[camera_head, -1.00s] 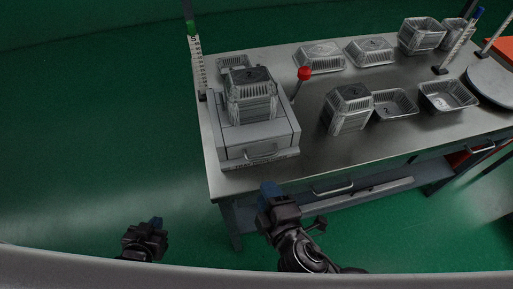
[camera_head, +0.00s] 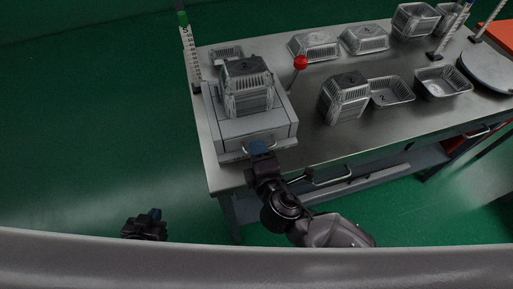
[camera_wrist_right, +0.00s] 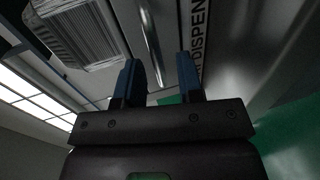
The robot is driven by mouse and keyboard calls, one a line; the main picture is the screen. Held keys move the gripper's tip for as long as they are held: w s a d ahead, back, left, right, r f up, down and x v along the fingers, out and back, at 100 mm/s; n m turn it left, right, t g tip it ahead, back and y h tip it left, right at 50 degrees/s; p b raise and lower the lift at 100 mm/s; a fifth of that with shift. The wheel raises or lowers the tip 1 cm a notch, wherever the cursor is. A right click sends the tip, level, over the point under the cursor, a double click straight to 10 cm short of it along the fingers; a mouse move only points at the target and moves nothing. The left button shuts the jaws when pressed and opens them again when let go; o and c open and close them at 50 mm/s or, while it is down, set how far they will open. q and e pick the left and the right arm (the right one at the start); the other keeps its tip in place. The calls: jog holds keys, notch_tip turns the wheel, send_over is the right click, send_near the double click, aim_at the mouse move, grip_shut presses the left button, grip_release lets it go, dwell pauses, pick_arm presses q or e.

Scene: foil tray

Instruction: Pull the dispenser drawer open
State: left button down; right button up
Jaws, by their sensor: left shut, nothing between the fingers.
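The grey dispenser (camera_head: 282,122) stands at the left end of the steel table, with a stack of foil trays (camera_head: 247,90) on top. Its drawer front carries a metal bar handle (camera_head: 272,142), partly hidden by my right gripper. The handle (camera_wrist_right: 152,50) also shows in the right wrist view, between the lines of the two blue fingers. My right gripper (camera_head: 258,147) is open at the handle; its fingers (camera_wrist_right: 160,75) are apart, and I cannot tell whether they touch the bar. My left gripper (camera_head: 153,215) is shut and empty, low at the left, away from the table.
A red-knobbed lever (camera_head: 300,63) rises at the dispenser's right side. A second tray stack (camera_head: 345,98) and loose foil trays (camera_head: 391,91) stand further right. Green floor is clear at left.

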jog(key=shift+w+a+f, duration=0.15)
jog(key=shift+w+a, duration=0.05)
jog(key=shift+w, duration=0.5)
grip_shut()
